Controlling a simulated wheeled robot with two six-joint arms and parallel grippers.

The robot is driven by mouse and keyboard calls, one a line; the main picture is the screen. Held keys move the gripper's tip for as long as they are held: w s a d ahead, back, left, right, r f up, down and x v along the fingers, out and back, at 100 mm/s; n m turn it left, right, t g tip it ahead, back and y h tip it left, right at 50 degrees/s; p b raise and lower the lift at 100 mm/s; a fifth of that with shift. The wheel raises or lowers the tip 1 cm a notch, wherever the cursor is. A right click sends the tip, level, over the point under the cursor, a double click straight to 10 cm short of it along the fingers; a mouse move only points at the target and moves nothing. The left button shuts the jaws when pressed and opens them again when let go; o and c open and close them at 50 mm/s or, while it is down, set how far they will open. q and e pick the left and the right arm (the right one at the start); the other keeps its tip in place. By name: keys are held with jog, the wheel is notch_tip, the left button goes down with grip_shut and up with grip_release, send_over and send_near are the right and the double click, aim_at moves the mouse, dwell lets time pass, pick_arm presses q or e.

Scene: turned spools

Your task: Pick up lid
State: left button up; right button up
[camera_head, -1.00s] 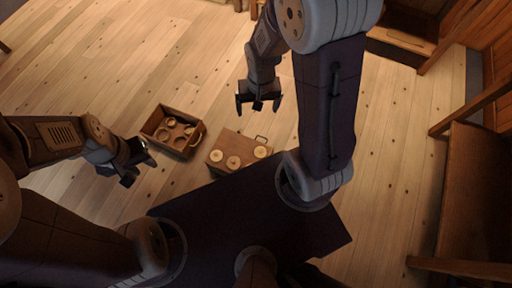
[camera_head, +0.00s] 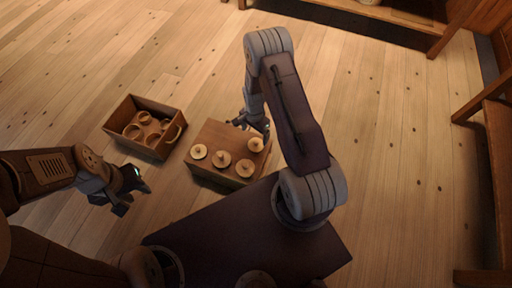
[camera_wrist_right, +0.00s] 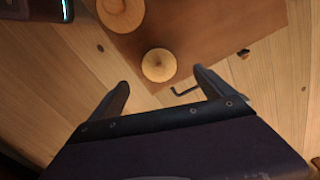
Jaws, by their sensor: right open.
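Several round pale wooden lids with small knobs, one of them the lid at the right (camera_head: 255,145), sit on top of a brown wooden block (camera_head: 208,135). In the right wrist view, a lid (camera_wrist_right: 158,65) lies just beyond my open jaws, near the block's edge, and another lid (camera_wrist_right: 121,14) is behind it. My right gripper (camera_head: 262,130), also in the right wrist view (camera_wrist_right: 162,80), is open and empty, close to the block's right side. My left gripper (camera_head: 132,197) is open and empty, left of the block and apart from it.
A brown open box (camera_head: 122,112) with several round cups inside stands left of the block. A dark bent handle (camera_wrist_right: 185,91) shows at the block's edge. Wooden furniture (camera_head: 498,140) stands at the right. The plank floor beyond the block is clear.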

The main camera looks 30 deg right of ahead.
aim_at(256, 142)
notch_tip(256, 142, down, 3)
jog(key=shift+f+b, duration=0.1)
jog(key=shift+b, duration=0.6)
jog(key=f+b, duration=0.4)
jog(key=f, duration=0.1)
jog(key=shift+d, duration=0.3)
jog(key=shift+r, duration=0.15)
jog(key=shift+c, duration=0.6)
pick_arm(q)
notch_tip(256, 142, down, 7)
jog(key=shift+r, duration=0.2)
pick_arm(e)
jog(key=c, duration=1.3)
